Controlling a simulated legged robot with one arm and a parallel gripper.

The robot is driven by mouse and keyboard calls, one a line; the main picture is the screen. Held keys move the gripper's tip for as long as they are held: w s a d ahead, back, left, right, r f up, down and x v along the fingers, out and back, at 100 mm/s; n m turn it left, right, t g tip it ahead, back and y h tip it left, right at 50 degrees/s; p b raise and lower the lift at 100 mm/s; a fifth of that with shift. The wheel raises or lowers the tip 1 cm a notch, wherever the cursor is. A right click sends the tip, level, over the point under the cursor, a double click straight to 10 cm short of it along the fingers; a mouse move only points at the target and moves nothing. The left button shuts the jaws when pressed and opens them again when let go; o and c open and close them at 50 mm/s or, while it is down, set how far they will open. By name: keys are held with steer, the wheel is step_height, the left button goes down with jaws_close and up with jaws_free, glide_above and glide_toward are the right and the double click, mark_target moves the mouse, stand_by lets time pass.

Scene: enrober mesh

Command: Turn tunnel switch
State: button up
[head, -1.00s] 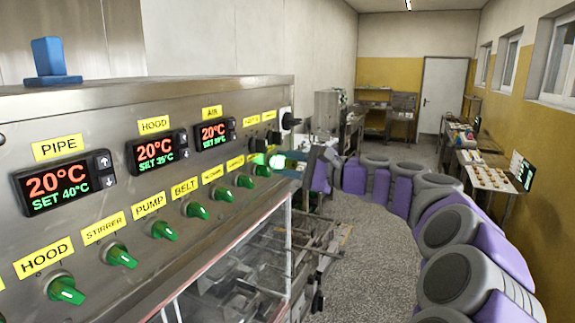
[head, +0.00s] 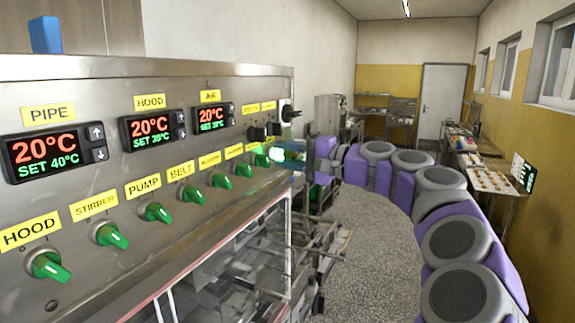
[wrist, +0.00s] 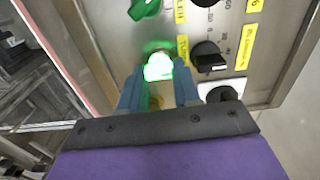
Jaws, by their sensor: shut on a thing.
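The tunnel switch (wrist: 158,66) is a green, brightly lit knob on the steel control panel, beside a yellow label that starts with "TUN" in the wrist view. It glows at the far right end of the green knob row in the head view (head: 276,154). My gripper (wrist: 157,84) has its blue fingers on both sides of the knob and is shut on it. The fingers hide the knob's lower part, and the glare hides its exact angle. In the head view my gripper is small and partly lost at the panel's far end.
Other green knobs, such as the hood knob (head: 48,266) and the pump knob (head: 156,212), line the panel. A black knob (wrist: 208,57) sits close right of my gripper. A clear guard (head: 240,240) slopes below the panel. The speckled floor at centre is open.

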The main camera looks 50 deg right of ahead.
steer(key=n+b, duration=0.2)
steer(key=n, duration=0.1)
steer(key=shift+w+f, duration=0.1)
steer(key=shift+f, duration=0.25)
steer(key=shift+a+n+b, duration=0.1)
steer(key=shift+n+b, duration=0.9)
steer(key=shift+n, duration=0.3)
steer(key=shift+r, duration=0.1)
steer(key=o, duration=0.8)
steer(key=shift+r, duration=0.1)
steer(key=p+v, duration=0.3)
steer(key=v, duration=1.4)
steer(key=shift+s+d, duration=0.3)
